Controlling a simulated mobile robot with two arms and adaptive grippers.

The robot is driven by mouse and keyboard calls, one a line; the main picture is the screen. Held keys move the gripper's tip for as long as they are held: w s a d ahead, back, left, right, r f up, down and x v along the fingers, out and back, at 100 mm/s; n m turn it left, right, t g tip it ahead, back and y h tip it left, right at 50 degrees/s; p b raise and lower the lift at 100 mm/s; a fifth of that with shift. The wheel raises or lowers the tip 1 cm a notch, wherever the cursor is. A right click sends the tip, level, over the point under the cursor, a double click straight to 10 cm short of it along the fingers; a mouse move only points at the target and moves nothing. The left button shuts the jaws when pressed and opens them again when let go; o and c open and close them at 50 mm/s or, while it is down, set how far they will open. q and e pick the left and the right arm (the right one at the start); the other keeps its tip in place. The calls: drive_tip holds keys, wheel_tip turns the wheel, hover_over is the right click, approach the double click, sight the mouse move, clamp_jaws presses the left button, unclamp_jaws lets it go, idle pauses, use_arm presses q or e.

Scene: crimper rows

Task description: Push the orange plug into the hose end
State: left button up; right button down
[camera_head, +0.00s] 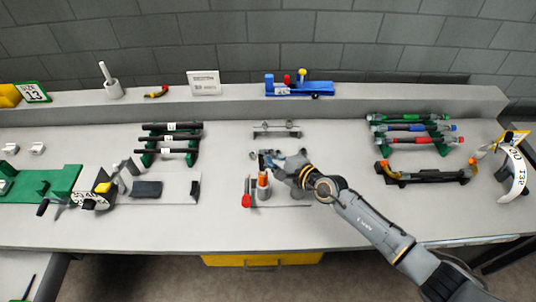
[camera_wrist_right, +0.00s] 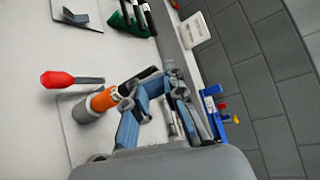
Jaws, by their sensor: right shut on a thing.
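The orange plug (camera_head: 263,180) stands upright at the front middle of the bench, below the fingers of my right gripper (camera_head: 268,160). In the right wrist view the plug (camera_wrist_right: 102,99) touches a short grey cylinder (camera_wrist_right: 84,110), which looks like the hose end. My right gripper (camera_wrist_right: 146,84) is shut at the plug's upper end, and its fingers partly hide it. I cannot tell how deep the plug sits in the grey cylinder. My left gripper is not in view.
A red-handled lever (camera_head: 246,200) lies just left of the plug. A small rack (camera_head: 275,131) stands behind. Racks of dark rods (camera_head: 172,138) and coloured rods (camera_head: 412,129) stand to the sides. A blue fixture (camera_head: 299,88) sits on the back ledge. The bench front right is clear.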

drive_tip(key=shift+s+d+m+g+h+p, duration=0.15)
drive_tip(key=shift+s+m+g+h, duration=0.2)
drive_tip(key=shift+m+g+h, duration=0.55)
drive_tip(key=shift+s+d+m+g+h+p, duration=0.1)
drive_tip(key=shift+s+m+g+h, duration=0.5)
drive_tip(key=shift+g, duration=0.55)
drive_tip(key=shift+s+d+m+g+h+p, duration=0.15)
drive_tip(key=shift+m+g+h, duration=0.45)
drive_tip(key=shift+m+g, duration=0.4)
drive_tip(key=c, duration=1.2)
unclamp_jaws()
drive_tip(key=v, duration=1.2)
